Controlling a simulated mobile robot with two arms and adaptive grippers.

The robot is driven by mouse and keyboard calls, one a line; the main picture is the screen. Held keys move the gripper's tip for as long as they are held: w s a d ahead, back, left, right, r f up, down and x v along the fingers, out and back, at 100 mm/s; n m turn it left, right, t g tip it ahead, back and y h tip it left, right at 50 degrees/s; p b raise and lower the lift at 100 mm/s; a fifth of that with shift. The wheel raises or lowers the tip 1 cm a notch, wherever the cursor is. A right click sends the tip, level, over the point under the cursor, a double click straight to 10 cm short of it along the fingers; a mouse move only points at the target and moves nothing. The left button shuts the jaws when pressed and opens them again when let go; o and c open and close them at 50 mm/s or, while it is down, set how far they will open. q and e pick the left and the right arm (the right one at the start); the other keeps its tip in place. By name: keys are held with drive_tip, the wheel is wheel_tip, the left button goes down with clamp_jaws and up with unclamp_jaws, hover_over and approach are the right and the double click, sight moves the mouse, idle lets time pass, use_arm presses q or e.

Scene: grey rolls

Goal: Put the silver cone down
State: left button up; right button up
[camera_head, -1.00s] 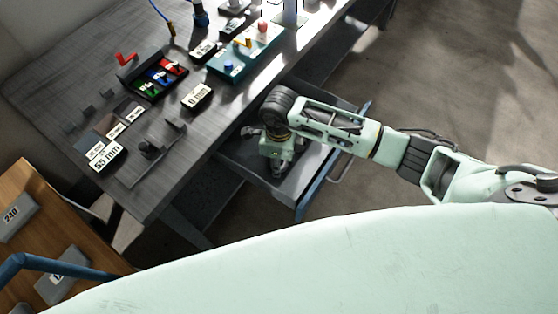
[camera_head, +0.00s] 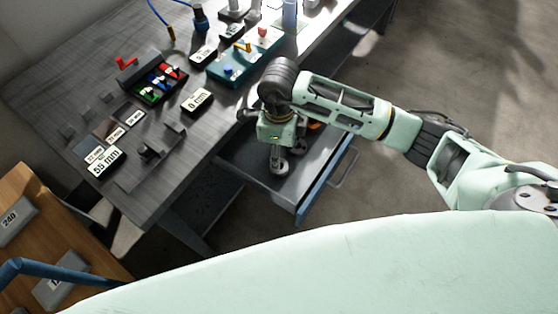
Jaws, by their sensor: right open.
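My right gripper (camera_head: 279,161) is above the open drawer (camera_head: 312,183) under the table's front edge. It points down with its fingers apart and nothing clearly between them. I cannot make out the silver cone for sure. The gripper and arm hide part of the drawer. A small orange thing (camera_head: 314,126) shows in the drawer behind my right arm. My left gripper is not in view.
The dark table (camera_head: 60,105) holds a teal block (camera_head: 232,68) with pegs, a black tray (camera_head: 148,97) of coloured parts, and labelled blocks such as "55 mm" (camera_head: 104,163). A wooden surface (camera_head: 35,240) is at lower left. Open floor (camera_head: 450,70) lies right.

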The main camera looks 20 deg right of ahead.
wheel_tip(320, 180, up, 4)
idle(0.7)
